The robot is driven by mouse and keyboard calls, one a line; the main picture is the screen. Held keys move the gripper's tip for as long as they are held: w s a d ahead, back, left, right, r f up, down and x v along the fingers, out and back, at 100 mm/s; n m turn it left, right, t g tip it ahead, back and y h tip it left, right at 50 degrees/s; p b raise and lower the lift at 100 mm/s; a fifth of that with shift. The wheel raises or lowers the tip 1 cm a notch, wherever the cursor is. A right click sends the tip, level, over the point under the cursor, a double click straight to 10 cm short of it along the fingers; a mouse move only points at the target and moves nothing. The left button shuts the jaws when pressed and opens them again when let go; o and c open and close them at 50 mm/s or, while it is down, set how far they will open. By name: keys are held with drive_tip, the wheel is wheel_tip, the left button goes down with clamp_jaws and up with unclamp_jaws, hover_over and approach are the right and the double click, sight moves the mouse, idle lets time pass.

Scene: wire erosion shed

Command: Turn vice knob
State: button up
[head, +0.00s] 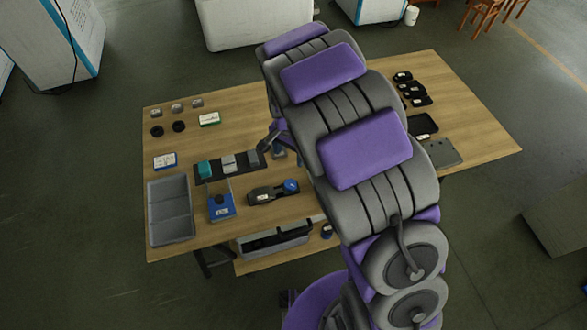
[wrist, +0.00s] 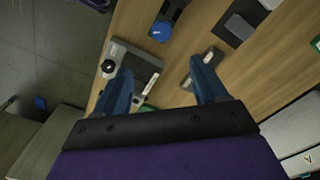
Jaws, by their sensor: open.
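A dark, long vice (head: 268,195) lies on the table's front half in the head view, with a round blue knob (head: 291,186) at its right end. In the wrist view a round blue knob (wrist: 161,30) sits at the end of a dark body (wrist: 175,9), beyond and between my fingers. My gripper (wrist: 163,80) is open and empty, its two blue-looking fingers wide apart above the table. The knob is apart from both fingers. In the head view my arm covers the table's middle, and part of the gripper end shows behind the vice.
The wooden table (head: 230,235) holds a grey tray (head: 170,210), a blue device (head: 221,206) and a dark mat (head: 229,167) with several blocks. Black parts (head: 412,90) lie at the right. In the wrist view a grey plate with a black knob (wrist: 108,66) is near the left finger.

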drive_tip(key=b, duration=0.3)
approach(290, 184)
wheel_tip(290, 184, down, 9)
drive_tip(key=shift+w+r, duration=0.1)
drive_tip(key=shift+r, duration=0.05)
drive_tip(key=shift+c, duration=0.3)
drive_tip(key=c, duration=1)
